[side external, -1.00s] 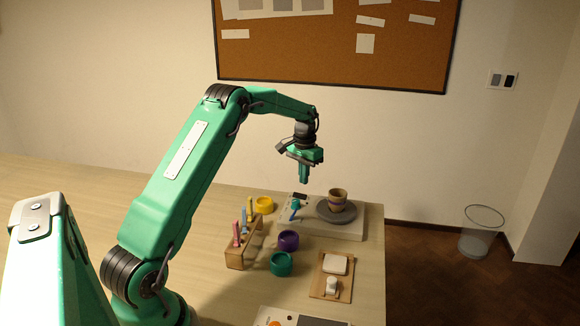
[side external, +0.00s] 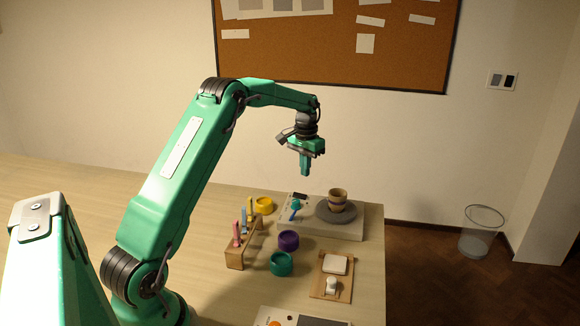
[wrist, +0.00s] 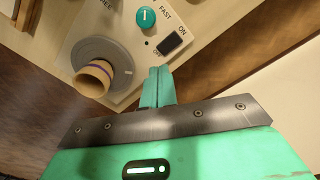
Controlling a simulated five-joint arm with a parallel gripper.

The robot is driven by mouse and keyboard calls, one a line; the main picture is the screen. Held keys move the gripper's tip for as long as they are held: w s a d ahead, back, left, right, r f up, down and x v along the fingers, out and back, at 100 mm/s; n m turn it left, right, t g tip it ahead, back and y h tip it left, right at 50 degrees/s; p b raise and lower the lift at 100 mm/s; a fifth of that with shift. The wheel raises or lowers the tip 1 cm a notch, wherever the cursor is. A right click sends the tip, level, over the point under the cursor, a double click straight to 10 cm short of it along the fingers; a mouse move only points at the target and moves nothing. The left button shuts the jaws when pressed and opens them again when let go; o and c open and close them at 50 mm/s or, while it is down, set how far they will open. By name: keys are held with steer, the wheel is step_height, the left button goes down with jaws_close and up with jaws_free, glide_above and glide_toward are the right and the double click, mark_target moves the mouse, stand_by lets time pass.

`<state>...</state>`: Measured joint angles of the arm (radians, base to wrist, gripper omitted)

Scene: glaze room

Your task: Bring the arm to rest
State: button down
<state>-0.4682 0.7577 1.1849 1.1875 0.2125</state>
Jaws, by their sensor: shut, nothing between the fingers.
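My gripper (side external: 305,172) hangs in the air above the table, fingers pointing down, shut and empty. In the side external view it is above and to the left of the banding wheel unit (side external: 350,232). In the wrist view its fingers (wrist: 158,88) are pressed together, with nothing between them. My arm is raised and bent at the elbow. Nothing touches the gripper.
A tan cup (side external: 337,200) stands on the grey wheel disc (side external: 325,216). Left of the unit are a yellow pot (side external: 264,205), purple pot (side external: 288,240), teal pot (side external: 281,264) and wooden tool rack (side external: 236,257). A wooden board (side external: 345,292) lies in front. The table's left is clear.

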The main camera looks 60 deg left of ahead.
steer(key=s+d+r+m+t, duration=0.1)
steer(key=s+d+r, duration=0.4)
steer(key=d+r, duration=0.25)
steer(key=s+d+r+t, duration=0.2)
steer(key=s+d+r, duration=0.45)
steer(key=d, duration=0.25)
steer(key=s+d+m+t, duration=0.1)
steer(key=s+d, duration=0.4)
steer(key=s, duration=0.4)
steer(key=s+d+f+m+t, duration=0.1)
steer(key=s+d, duration=0.4)
steer(key=s, duration=0.4)
steer(key=shift+s, duration=0.15)
